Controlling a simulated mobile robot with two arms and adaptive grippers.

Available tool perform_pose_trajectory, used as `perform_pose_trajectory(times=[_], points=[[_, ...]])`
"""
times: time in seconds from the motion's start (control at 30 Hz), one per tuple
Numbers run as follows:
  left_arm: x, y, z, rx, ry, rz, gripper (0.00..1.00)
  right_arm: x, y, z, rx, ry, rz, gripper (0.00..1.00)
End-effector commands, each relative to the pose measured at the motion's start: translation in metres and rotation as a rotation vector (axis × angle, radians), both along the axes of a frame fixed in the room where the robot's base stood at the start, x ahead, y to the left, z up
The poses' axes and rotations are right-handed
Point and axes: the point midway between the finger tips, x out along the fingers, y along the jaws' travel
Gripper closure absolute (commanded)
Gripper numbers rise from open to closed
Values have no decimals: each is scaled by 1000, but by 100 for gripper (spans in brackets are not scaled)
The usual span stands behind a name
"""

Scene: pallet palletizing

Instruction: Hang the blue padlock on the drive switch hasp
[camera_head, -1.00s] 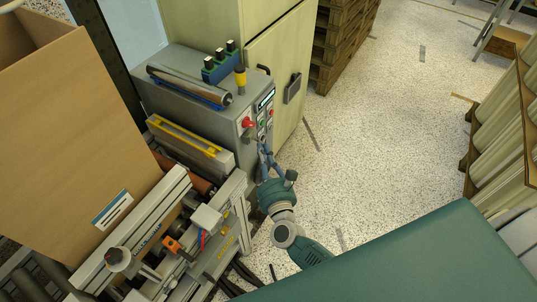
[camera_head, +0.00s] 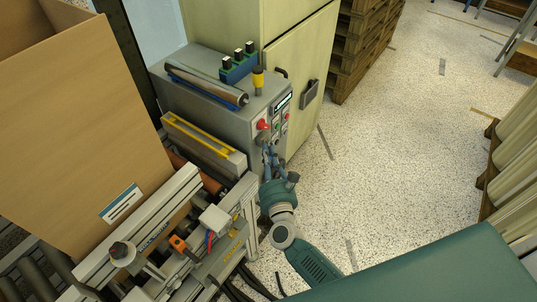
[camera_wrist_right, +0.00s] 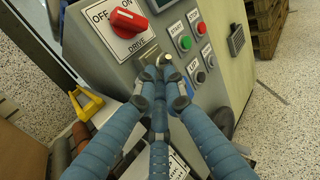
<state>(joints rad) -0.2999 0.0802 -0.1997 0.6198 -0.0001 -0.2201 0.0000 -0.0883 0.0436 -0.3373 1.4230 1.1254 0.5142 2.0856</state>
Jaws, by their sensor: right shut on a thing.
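The drive switch is a red knob (camera_wrist_right: 128,18) on a plate marked OFF, ON and DRIVE; it also shows in the head view (camera_head: 262,125). The hasp (camera_wrist_right: 149,54) is a metal piece just below this plate. My right gripper (camera_wrist_right: 160,84) has its blue-grey fingers closed together right in front of the hasp. In the head view my right gripper (camera_head: 268,150) reaches the machine's front panel, just below the red knob. A small shiny metal loop shows at the fingertips. The blue padlock's body is largely hidden by the fingers, and I cannot tell whether its shackle passes through the hasp. My left gripper is not in view.
Green (camera_wrist_right: 184,42) and red (camera_wrist_right: 201,28) push buttons sit right of the fingers. A cardboard box (camera_head: 75,120) and a roller conveyor are on the left. Stacked wooden pallets (camera_head: 362,45) stand behind the cabinet.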

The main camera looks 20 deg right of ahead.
Motion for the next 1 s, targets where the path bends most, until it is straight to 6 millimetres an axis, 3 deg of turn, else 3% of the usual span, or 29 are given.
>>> perform_pose_trajectory(times=[0.43,0.5,0.57,0.87,1.0], points=[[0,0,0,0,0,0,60,0,-1,1,0,-3,-1,100],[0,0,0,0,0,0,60,0,-1,2,0,-3,-2,79],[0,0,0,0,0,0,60,0,-1,2,0,-3,-2,69],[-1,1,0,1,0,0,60,-1,0,0,0,0,-1,69],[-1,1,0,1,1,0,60,-14,1,-1,0,2,0,69]])
